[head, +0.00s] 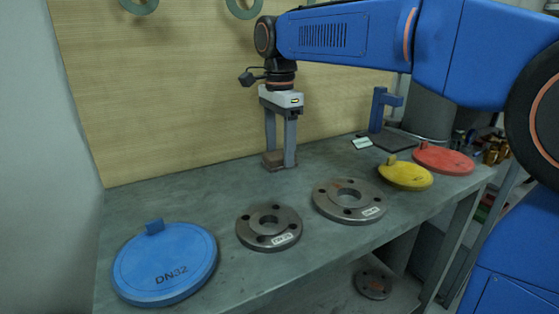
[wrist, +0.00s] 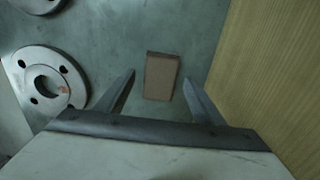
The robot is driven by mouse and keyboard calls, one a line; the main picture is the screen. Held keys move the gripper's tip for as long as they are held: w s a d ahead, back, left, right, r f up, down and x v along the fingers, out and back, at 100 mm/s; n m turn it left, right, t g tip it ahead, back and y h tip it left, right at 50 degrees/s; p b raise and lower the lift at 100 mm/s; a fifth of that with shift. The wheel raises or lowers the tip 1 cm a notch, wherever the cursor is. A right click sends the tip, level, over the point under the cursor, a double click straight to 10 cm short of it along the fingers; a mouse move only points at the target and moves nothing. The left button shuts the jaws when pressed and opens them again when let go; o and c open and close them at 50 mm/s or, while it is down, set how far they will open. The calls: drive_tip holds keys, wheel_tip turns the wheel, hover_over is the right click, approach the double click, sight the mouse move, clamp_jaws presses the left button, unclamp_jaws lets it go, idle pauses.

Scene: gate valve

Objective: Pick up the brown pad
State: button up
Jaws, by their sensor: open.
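The brown pad (wrist: 161,77) is a small flat rectangular block lying on the grey workbench. In the wrist view it lies between the lines of the two open fingers, a little beyond their tips, with bench visible on both sides. My gripper (wrist: 158,80) is open and points down. In the head view my gripper (head: 280,165) is low over the back of the bench, and the pad (head: 273,155) shows partly between its fingers, partly hidden by them. I cannot tell the exact height gap between fingertips and pad.
A wooden back panel (head: 180,90) stands close behind the gripper. Two steel flanges (head: 269,228) (head: 349,201) lie in front. A blue DN32 cover (head: 165,262) is front left. Yellow (head: 405,174) and red (head: 443,158) covers and a blue stand (head: 379,110) are to the right.

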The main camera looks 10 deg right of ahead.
sight(280, 154)
drive_tip(key=c, duration=1.1)
drive_tip(key=shift+r, duration=0.1)
drive_tip(key=shift+c, duration=0.2)
drive_tip(key=shift+s+d+r, duration=0.1)
drive_tip(key=shift+s+r, duration=0.05)
drive_tip(key=shift+r, duration=0.35)
wheel_tip(280, 154, up, 6)
drive_tip(key=shift+f, duration=0.1)
drive_tip(key=s+d, duration=0.3)
drive_tip(key=s, duration=0.6)
drive_tip(key=s+d, duration=0.4)
drive_tip(key=s, duration=0.5)
drive_tip(key=shift+d, duration=0.3)
